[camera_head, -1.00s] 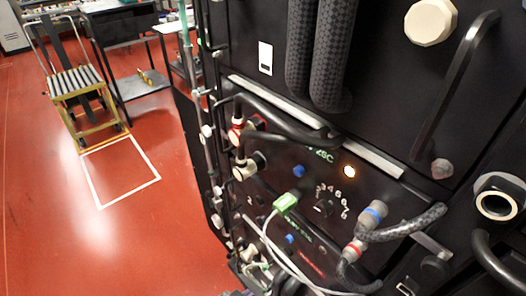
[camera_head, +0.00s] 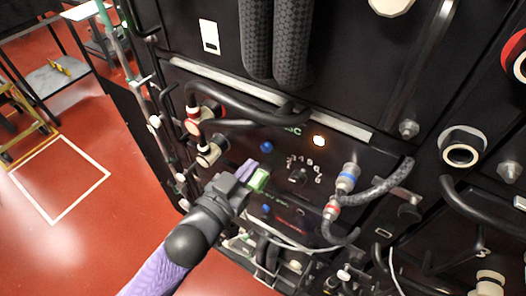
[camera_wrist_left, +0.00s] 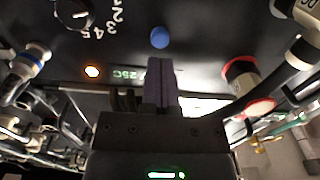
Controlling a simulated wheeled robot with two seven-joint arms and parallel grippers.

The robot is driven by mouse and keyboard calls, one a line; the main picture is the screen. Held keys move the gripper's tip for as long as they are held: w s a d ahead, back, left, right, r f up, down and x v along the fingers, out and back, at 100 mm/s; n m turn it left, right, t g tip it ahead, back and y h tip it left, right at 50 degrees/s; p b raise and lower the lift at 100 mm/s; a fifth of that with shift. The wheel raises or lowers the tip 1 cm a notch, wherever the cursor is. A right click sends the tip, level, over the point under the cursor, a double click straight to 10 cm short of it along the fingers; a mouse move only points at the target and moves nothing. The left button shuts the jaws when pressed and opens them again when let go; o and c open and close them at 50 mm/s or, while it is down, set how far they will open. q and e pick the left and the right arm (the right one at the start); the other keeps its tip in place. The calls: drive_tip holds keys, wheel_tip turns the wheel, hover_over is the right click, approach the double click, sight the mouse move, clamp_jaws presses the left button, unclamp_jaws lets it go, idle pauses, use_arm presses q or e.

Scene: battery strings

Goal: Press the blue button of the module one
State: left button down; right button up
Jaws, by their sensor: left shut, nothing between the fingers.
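A blue button (camera_head: 266,146) sits on the front of the upper module, left of the numbered dial (camera_head: 297,176) and the lit lamp (camera_head: 319,140). A second blue button (camera_head: 266,209) is on the module below. I cannot tell from a label which is module one. My left gripper (camera_head: 249,170) is shut and empty, in front of the panel just below and left of the upper button. In the left wrist view, the shut purple fingers (camera_wrist_left: 160,66) point toward a blue button (camera_wrist_left: 159,37), with a visible gap in the picture. My right gripper is not in view.
Black cables with red-ringed plugs (camera_head: 194,124) are at left, and a blue-ringed plug (camera_head: 347,178) is at right. Open red floor (camera_head: 60,230) lies left of the rack.

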sight(265, 149)
use_arm(q)
drive_tip(key=shift+w+d, duration=0.3)
drive_tip(key=shift+w, duration=0.1)
drive_tip(key=shift+w+d, duration=0.2)
drive_tip(key=shift+w, duration=0.1)
drive_tip(key=shift+b+x, duration=0.4)
drive_tip(key=shift+x, duration=0.9)
drive_tip(key=shift+s+a+r, duration=0.1)
drive_tip(key=shift+s+a, duration=0.05)
drive_tip(key=shift+s, duration=0.05)
drive_tip(key=p+v, duration=0.3)
drive_tip(key=v, duration=0.4)
drive_tip(key=shift+s+a, duration=0.15)
drive_tip(key=shift+s, duration=0.05)
idle(0.3)
